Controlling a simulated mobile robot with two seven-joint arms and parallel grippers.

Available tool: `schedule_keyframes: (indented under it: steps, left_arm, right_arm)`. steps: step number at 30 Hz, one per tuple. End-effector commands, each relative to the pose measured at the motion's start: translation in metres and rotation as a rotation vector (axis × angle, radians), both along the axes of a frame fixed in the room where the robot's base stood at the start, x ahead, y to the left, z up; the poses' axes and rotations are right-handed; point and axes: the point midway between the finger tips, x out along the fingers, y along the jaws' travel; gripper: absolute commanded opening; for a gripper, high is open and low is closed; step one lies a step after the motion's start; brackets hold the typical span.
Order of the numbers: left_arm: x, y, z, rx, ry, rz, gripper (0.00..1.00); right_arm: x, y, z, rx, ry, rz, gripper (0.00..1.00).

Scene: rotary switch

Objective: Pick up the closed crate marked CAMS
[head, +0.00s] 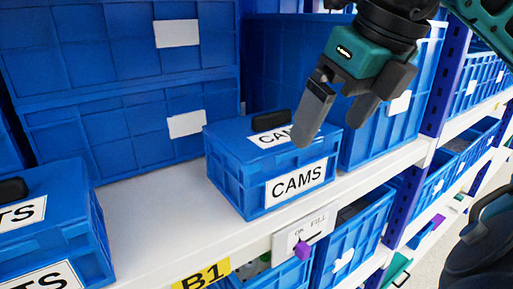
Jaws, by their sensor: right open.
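The closed blue crate marked CAMS (233,181) sits on the white shelf near its front edge. It has a white CAMS label on its front and another on its lid. A black handle (270,120) stands on the lid, towards the back. My right gripper (335,125) comes in from the upper right. It is open and empty, with its fingers pointing down in front of and over the crate's right part. One finger covers part of the lid label. I cannot tell whether it touches the crate. My left gripper is not in view.
Another blue crate (70,222) with a black handle, its label ending in TS, stands at left on the white shelf (160,215). Large blue bins (120,60) stand behind. A panel with a purple knob (302,249) is on the shelf edge. A blue post (445,85) stands right.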

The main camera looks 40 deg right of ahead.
Motion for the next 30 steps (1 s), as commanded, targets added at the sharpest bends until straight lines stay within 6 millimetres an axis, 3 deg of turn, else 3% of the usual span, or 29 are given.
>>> schedule_keyframes:
  steps: [18,30]
  left_arm:
    - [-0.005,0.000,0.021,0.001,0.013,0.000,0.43]
    - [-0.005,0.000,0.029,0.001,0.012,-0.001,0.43]
  right_arm:
    - [0.073,-0.011,0.002,-0.018,0.001,-0.011,1.00]
    - [0.097,-0.014,0.003,-0.018,0.002,-0.011,1.00]
